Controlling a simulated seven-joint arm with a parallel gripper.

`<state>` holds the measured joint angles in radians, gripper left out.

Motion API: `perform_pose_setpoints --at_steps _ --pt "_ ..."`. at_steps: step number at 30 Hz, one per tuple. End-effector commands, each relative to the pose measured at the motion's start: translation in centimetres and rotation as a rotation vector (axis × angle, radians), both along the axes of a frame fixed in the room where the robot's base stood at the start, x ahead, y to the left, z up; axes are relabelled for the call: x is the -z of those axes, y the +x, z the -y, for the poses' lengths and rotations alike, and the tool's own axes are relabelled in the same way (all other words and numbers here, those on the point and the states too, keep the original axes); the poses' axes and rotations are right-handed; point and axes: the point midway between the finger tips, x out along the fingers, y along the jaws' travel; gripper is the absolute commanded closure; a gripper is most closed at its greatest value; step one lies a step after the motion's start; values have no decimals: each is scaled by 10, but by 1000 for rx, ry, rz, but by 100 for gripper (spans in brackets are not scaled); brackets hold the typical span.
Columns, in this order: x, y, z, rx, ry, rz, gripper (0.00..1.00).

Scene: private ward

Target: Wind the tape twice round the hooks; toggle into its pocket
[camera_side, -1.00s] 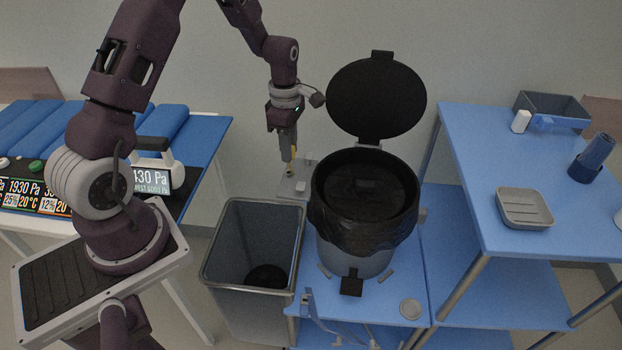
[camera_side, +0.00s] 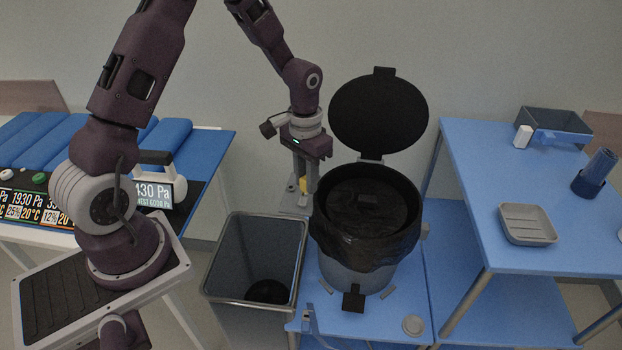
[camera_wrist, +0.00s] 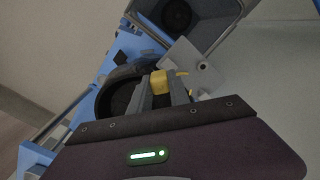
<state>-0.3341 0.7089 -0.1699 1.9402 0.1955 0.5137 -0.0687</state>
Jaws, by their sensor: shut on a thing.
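My gripper (camera_side: 304,188) points down beside the left side of the black-lined bin. It is shut on a small yellow block, seemingly the toggle (camera_wrist: 158,82), which shows between the fingers in the wrist view. A thin yellow strand, likely the tape (camera_wrist: 183,73), runs from it to the right, towards a grey plate (camera_wrist: 206,66). The plate (camera_side: 291,207) also shows in the side view, low behind the bin's left side. I cannot make out the hooks or the pocket clearly; the fingers and the bin hide part of this area.
The round bin (camera_side: 366,252) stands close to my gripper's right, its black lid (camera_side: 379,112) raised. An open grey bin (camera_side: 228,272) stands to the left. A blue table (camera_side: 470,190) at right carries a grey dish (camera_side: 527,224) and a blue cup (camera_side: 597,172).

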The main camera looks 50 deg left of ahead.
Motion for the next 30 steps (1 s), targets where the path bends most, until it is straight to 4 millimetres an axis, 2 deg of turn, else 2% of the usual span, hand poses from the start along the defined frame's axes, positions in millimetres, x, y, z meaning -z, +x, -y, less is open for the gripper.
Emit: perform_pose_setpoints --at_steps 5,7,11,15,18,23,26,30 --pt "5 15 -2 -10 2 4 100" --pt "5 26 0 -9 1 4 100" --pt "5 55 -12 -12 2 4 100" --pt "5 83 -37 -14 1 4 100" --pt "5 95 -57 -14 1 3 100" --pt "4 101 -87 -14 1 2 100" --pt "3 93 -104 -16 1 1 100" --pt "3 67 -108 -11 0 -2 100"
